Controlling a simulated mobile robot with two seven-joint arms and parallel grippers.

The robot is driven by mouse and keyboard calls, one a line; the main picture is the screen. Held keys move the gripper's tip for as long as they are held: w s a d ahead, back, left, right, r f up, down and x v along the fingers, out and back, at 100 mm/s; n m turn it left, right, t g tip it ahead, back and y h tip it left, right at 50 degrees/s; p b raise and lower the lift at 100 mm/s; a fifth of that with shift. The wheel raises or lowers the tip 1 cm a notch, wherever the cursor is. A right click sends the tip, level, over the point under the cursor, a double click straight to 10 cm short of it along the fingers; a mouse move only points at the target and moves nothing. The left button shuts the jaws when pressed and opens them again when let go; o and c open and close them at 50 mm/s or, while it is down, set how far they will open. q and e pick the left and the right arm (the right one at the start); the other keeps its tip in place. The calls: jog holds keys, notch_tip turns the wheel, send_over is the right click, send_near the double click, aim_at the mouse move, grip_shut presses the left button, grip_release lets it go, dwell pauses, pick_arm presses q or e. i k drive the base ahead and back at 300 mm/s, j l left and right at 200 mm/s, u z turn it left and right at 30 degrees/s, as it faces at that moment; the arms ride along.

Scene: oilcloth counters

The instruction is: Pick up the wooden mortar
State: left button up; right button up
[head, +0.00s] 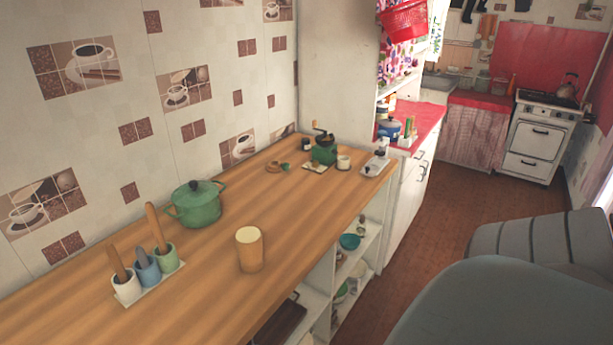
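A wooden, tan, cup-like cylinder with a pale cream top (249,250) stands upright on the wooden counter (330,196), near its front edge. It is the only mortar-shaped wooden thing I can make out, but I cannot tell for sure that it is the mortar. Nothing touches it. Neither of my grippers is in the head view.
A green lidded pot (195,206) stands behind the cylinder. To the left, a white tray (160,285) holds three small cups with handles sticking up. A green grinder (324,150) and small jars stand at the far end. The counter around the cylinder is clear.

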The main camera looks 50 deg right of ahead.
aim_at(248, 239)
jog(key=z, duration=1.3)
